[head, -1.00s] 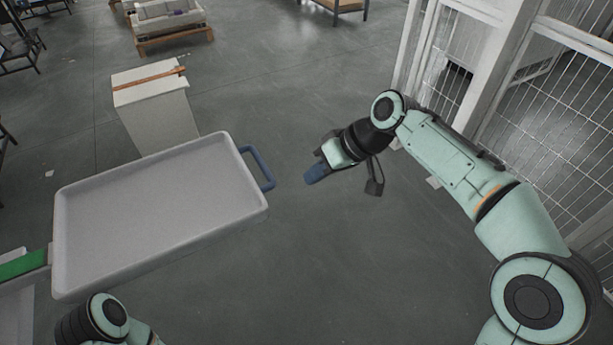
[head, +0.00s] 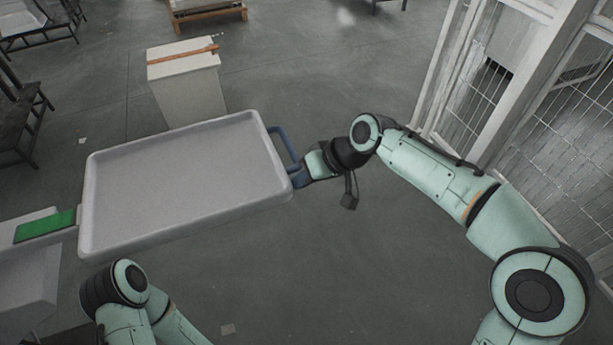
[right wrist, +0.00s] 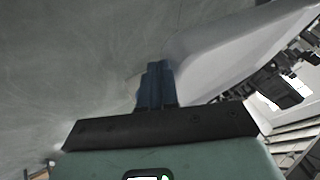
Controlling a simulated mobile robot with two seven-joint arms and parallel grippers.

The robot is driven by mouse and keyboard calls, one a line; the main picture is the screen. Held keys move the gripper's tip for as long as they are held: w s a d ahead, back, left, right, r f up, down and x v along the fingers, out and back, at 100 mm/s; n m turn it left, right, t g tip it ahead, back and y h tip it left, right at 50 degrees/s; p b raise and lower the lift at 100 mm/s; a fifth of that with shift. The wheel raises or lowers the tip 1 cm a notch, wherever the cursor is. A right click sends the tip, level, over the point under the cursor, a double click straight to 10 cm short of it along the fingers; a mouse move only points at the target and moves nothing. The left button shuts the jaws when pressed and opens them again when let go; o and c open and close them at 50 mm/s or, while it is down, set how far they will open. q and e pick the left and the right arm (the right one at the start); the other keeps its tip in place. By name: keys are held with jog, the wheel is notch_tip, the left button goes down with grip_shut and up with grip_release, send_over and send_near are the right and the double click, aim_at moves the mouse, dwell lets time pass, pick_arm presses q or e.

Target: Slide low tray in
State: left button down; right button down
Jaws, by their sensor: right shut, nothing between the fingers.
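The tray (head: 190,178) is a wide, shallow grey tray with a raised rim, left of centre in the head view. A blue bar handle (head: 284,146) stands out from its right end. My right gripper (head: 298,180) is shut and empty. Its blue fingertips are at the tray's right end, by the near end of the handle; I cannot tell whether they touch. In the right wrist view the shut fingers (right wrist: 157,82) point at the tray's pale side (right wrist: 225,45). My left arm shows at the bottom left, but its gripper is out of view.
A green strip (head: 45,226) on a pale unit (head: 28,270) is at the tray's left end. A white cabinet (head: 186,85) stands behind the tray. A white mesh fence (head: 545,130) is at the right.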

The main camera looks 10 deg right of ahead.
aim_at(231, 204)
jog(key=s+a, duration=0.1)
jog(key=a, duration=0.4)
jog(key=s+a+p, duration=0.1)
jog(key=s+a, duration=0.1)
jog(key=a, duration=0.3)
jog(key=s+a+p, duration=0.1)
jog(key=a, duration=0.4)
jog(key=shift+s, duration=0.25)
jog(key=shift+a, duration=0.1)
